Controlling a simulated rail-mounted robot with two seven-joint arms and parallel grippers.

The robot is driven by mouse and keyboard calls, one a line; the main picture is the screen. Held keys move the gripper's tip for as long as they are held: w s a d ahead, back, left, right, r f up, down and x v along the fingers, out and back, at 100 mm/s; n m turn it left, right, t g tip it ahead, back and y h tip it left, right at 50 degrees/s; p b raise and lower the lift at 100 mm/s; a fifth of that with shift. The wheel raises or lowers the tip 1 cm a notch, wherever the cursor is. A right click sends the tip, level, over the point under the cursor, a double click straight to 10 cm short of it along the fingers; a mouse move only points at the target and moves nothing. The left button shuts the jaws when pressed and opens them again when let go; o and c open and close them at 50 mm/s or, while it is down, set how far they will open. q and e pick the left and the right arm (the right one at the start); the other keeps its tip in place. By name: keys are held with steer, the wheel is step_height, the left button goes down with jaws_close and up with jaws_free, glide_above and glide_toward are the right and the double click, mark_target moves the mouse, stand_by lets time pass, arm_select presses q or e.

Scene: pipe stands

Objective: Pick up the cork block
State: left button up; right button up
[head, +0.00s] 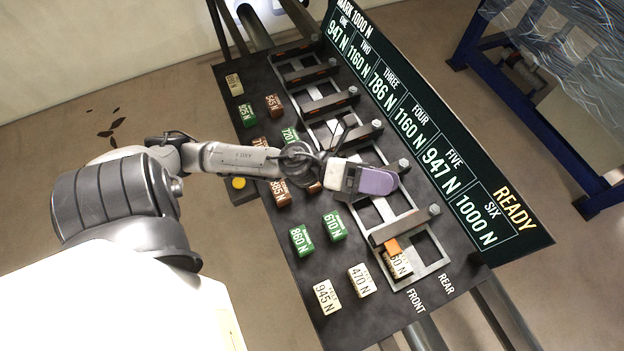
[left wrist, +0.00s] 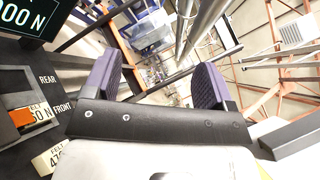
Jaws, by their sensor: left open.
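No block has a readable cork label. Brown blocks stand on the dark board: one (head: 274,105) toward the far end, and one marked 585 N (head: 281,193) near my left forearm. Another brown block (head: 261,144) is partly hidden by my arm. Green blocks (head: 302,240) and cream blocks (head: 327,297) stand in the same area. The cream ones read FELT in the left wrist view (left wrist: 52,158). My left gripper (head: 375,181) is over the metal rack, its purple fingers apart. In the left wrist view (left wrist: 155,78) nothing is between them. My right gripper is not shown.
The metal rack (head: 372,236) runs along the board, with an orange piece (head: 393,246) and a cream block (head: 400,266) at its near end. A sign (head: 420,130) reading READY stands behind it. A yellow button (head: 239,183) is at the board's left edge. A blue frame (head: 540,130) stands upper right.

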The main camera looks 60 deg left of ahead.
arm_select(q)
step_height(320, 180, down, 7)
steer(key=s+m+g+b, duration=0.3)
steer(key=m+g, duration=0.6)
steer(key=m, duration=0.2)
steer(key=s+a+f+m+g+y+b, duration=0.2)
steer(key=a+f+m+g+y+b, duration=0.15)
steer(key=a+f+m+y, duration=0.45)
steer(key=a+f+m+g+y+b, duration=0.1)
steer(key=a+f+g+y, duration=0.1)
steer(key=a+y, duration=0.75)
steer(key=a+f, duration=0.1)
steer(key=f, duration=0.1)
steer(key=a+f+h, duration=0.1)
steer(key=f, duration=0.2)
steer(key=a+f+h, duration=0.1)
steer(key=f, duration=0.1)
steer(key=shift+w+f, duration=0.1)
steer(key=shift+f, duration=0.15)
steer(key=shift+d+f, duration=0.1)
steer(key=shift+f, duration=0.45)
steer(key=f, duration=0.2)
steer(key=f+p, duration=0.1)
steer(key=f, duration=0.1)
steer(key=shift+w+d, duration=0.1)
steer(key=shift+d, duration=0.1)
steer(key=shift+f, duration=0.55)
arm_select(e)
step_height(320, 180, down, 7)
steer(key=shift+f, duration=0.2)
